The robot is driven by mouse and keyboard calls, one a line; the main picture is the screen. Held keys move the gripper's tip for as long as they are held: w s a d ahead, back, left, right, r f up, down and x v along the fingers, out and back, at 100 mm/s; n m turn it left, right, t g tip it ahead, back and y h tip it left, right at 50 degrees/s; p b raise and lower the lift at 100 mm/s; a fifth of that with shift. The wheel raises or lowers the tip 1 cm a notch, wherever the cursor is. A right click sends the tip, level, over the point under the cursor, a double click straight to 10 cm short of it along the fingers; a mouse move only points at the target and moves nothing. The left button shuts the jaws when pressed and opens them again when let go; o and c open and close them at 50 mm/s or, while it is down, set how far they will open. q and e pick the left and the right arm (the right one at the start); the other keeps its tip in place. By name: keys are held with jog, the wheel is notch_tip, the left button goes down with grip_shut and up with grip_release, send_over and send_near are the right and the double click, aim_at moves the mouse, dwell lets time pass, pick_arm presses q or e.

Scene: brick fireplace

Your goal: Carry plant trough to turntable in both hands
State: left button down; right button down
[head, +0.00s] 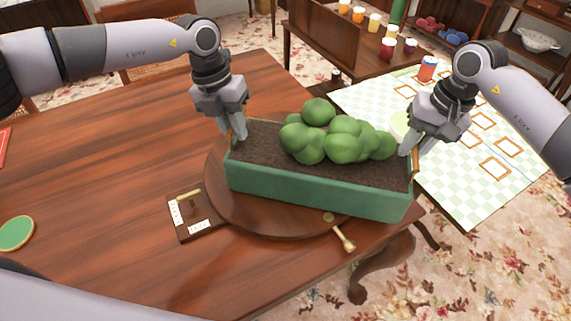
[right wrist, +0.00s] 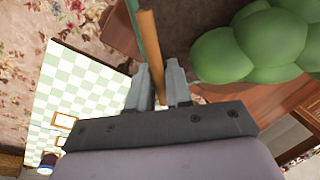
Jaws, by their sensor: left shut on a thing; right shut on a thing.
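The plant trough (head: 310,192) is a long green box of dark soil with round green bushes. In the head view it is over the round wooden turntable (head: 220,195), which shows at its left and front. I cannot tell whether the trough touches the turntable. My left gripper (head: 237,135) is shut on the trough's left end. My right gripper (head: 407,152) is shut on the right end. In the right wrist view the right fingers (right wrist: 160,95) are around a wooden handle bar (right wrist: 150,50), with green bushes (right wrist: 255,45) beside it. The trough looks roughly level.
The turntable is on a brown wooden table (head: 110,150). A small board with labels (head: 195,215) and a brass piece (head: 342,235) lie near its edge. A green round paddle (head: 16,233) lies far left. A checkered cloth surface (head: 465,195) with cards is at right.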

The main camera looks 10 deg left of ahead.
pick_arm(q)
jog(key=shift+w+d, duration=0.1)
pick_arm(e)
jog(key=shift+a+f, duration=0.1)
pick_arm(q)
jog(key=c, duration=1)
grip_release()
jog(key=shift+s, duration=0.2)
jog(key=shift+c, duration=0.2)
pick_arm(e)
jog(key=c, duration=1)
grip_release()
jog(key=shift+s, duration=0.1)
jog(key=shift+c, duration=0.2)
pick_arm(q)
jog(key=shift+f, duration=0.1)
pick_arm(e)
jog(key=shift+r, duration=0.3)
pick_arm(q)
notch_tip(320, 180, up, 12)
jog(key=a, duration=0.2)
jog(key=shift+w+a, duration=0.15)
jog(key=shift+a, duration=0.1)
pick_arm(e)
notch_tip(320, 180, up, 11)
jog(key=d, duration=0.2)
jog(key=shift+d, duration=0.3)
